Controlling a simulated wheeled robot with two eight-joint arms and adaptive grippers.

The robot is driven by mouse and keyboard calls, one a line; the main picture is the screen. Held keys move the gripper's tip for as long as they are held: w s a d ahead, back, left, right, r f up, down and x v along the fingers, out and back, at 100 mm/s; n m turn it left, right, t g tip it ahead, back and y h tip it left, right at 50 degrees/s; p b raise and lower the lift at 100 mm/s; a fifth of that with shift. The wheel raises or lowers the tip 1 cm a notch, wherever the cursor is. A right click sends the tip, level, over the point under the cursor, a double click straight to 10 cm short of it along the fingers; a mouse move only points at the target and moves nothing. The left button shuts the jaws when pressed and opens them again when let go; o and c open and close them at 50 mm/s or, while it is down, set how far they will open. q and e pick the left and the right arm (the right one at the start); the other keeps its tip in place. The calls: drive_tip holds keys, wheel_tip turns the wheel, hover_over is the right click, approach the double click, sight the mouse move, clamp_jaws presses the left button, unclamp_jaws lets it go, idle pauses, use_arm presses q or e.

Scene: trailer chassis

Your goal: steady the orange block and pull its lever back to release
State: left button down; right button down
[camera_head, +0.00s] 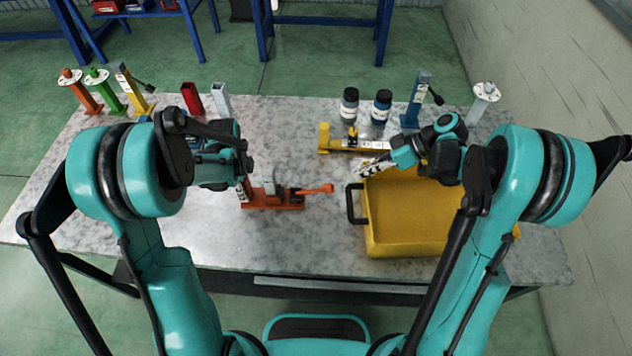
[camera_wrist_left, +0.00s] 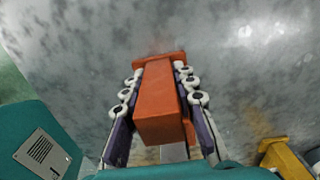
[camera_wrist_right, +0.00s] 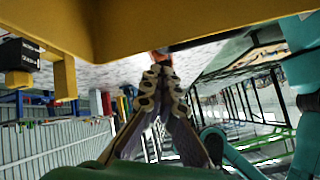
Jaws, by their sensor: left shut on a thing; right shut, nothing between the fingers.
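The orange block (camera_head: 272,203) lies on the marble table, left of the yellow bin. Its orange lever (camera_head: 318,190) points right, towards the bin, with a dark part at its base. My left gripper (camera_head: 243,190) is shut on the block's left end. In the left wrist view the fingers (camera_wrist_left: 160,85) press both sides of the orange block (camera_wrist_left: 158,105). My right gripper (camera_head: 360,170) is shut and empty, above the bin's back left corner and apart from the lever. In the right wrist view its fingertips (camera_wrist_right: 162,78) meet, with a small orange patch just beyond them.
The yellow bin (camera_head: 395,243) with a black handle (camera_head: 354,203) stands right of the lever. A yellow block (camera_head: 345,147) lies behind it. Two dark bottles (camera_head: 349,105) and a blue post (camera_head: 414,100) stand further back. The front left table is clear.

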sight(314, 191)
drive_tip(key=a+r+m+h, duration=0.1)
drive_tip(key=a+m+h, duration=0.1)
drive_tip(key=m, duration=0.8)
drive_tip(key=a+r+m+h, duration=0.1)
drive_tip(key=m+h, duration=0.3)
drive_tip(key=m, duration=0.6)
drive_tip(key=a+r+m+t+h, duration=0.1)
drive_tip(key=a+r+m+h, duration=0.1)
drive_tip(key=m, duration=0.8)
drive_tip(key=shift+s+a+h, duration=0.3)
drive_tip(key=shift+s+h, duration=0.15)
drive_tip(key=shift+h, duration=0.35)
drive_tip(key=shift+f, duration=0.2)
drive_tip(key=f, duration=0.9)
drive_tip(key=shift+w+a+f, duration=0.15)
drive_tip(key=shift+w+f, duration=0.05)
drive_tip(key=shift+f, duration=0.2)
drive_tip(key=shift+a+r, duration=0.1)
